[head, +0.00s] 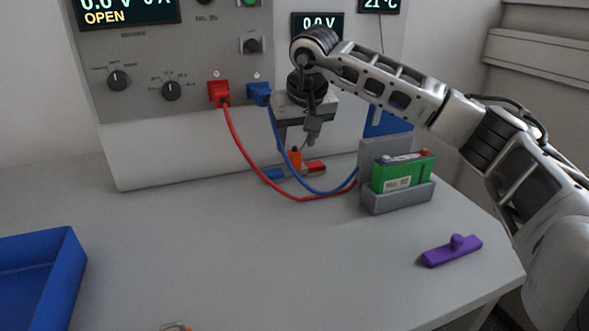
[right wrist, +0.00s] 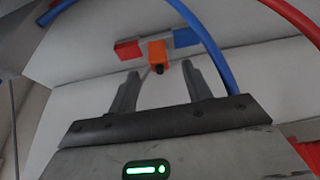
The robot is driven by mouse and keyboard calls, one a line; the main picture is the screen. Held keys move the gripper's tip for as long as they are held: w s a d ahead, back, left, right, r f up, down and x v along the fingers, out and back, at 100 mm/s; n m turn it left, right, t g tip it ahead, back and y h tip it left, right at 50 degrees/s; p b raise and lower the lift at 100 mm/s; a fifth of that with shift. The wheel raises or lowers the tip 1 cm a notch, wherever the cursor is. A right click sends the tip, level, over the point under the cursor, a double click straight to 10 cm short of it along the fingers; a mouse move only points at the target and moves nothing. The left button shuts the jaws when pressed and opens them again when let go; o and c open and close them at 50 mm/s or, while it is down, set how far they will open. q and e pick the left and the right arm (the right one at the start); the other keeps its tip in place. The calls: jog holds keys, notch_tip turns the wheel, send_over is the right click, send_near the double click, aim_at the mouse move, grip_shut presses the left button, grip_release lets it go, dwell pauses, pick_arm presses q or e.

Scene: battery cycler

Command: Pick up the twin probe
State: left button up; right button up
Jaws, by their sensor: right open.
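The twin probe has an orange middle (head: 295,160) between a blue end and a red end. It lies on the bench at the foot of the cycler panel. My right gripper (head: 297,141) is open above it, fingers pointing down. In the right wrist view, the probe's orange block (right wrist: 157,51) shows just beyond and between the open fingertips (right wrist: 160,70), with the red end left and the blue end right. Nothing is held between the fingers. My left gripper is not in view.
Red (head: 236,140) and blue (head: 328,191) cables loop from the panel sockets, close to the probe, towards a grey holder (head: 398,201) with a green battery (head: 402,173). A purple piece (head: 452,251) lies front right. A blue tray (head: 70,275) stands left. The middle bench is clear.

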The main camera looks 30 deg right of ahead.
aim_at(295, 151)
jog(key=x, duration=0.4)
jog(key=shift+w+d+f, duration=0.1)
jog(key=shift+w+f, duration=0.05)
jog(key=shift+f, duration=0.2)
jog(key=shift+r, duration=0.1)
grip_shut()
